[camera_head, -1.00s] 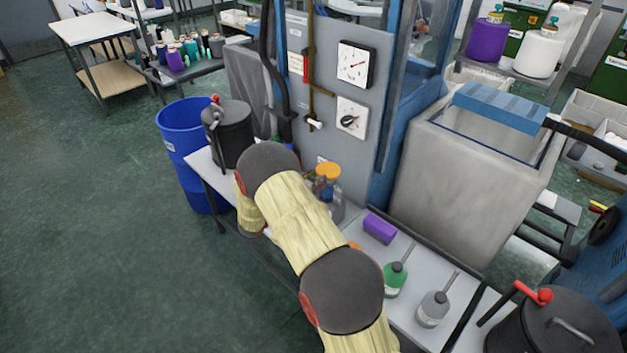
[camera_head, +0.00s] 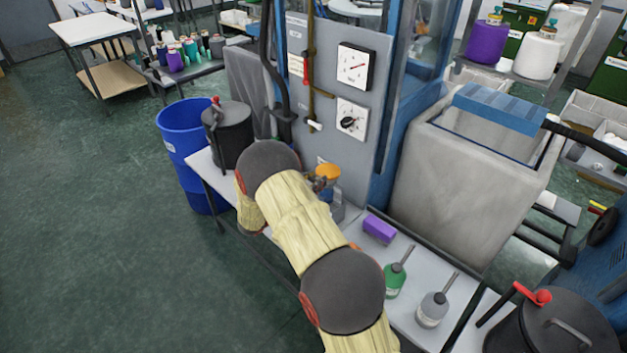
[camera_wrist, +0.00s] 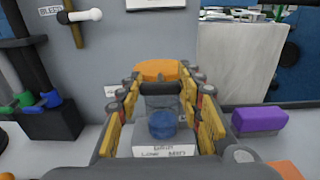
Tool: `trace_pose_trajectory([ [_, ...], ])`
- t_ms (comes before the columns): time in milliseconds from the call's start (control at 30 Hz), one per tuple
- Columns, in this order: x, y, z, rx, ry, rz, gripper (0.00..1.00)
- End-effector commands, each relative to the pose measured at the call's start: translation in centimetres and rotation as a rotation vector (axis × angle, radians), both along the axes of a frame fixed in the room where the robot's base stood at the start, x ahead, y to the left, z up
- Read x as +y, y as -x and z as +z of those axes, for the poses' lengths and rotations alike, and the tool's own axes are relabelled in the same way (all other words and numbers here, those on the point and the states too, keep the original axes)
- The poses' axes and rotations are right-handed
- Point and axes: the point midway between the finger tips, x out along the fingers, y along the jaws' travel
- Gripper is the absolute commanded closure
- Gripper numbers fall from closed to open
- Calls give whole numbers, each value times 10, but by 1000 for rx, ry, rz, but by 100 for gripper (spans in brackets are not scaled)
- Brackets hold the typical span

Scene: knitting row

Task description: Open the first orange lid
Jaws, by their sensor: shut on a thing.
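The orange lid (camera_head: 328,171) shows beyond my arm in the head view, on the bench by the grey panel. In the wrist view the orange lid (camera_wrist: 158,70) lies straight ahead, between the far ends of my fingers. My gripper (camera_wrist: 160,88) is shut on it, with a yellow-padded finger on each side. A dark, partly see-through body shows below the lid, and the fingers hide part of it. A blue round piece (camera_wrist: 162,124) on a pale labelled block stands nearer, between the fingers. In the head view my arm hides most of my gripper.
A purple block (camera_head: 379,229), a green bottle (camera_head: 395,281) and a grey bottle (camera_head: 433,311) stand to the right on the bench. A black pot (camera_head: 229,137) stands at left, beside a blue bin (camera_head: 181,140). The grey panel (camera_head: 345,170) rises close behind the lid.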

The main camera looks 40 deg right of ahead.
Motion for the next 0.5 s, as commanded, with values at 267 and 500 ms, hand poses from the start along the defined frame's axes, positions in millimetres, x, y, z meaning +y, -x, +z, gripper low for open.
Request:
trace_pose_trajectory([
  [267, -3, 0, 26, 9, -142, 0, 100],
  [500, -11, -1, 50, 20, -324, 0, 100],
])
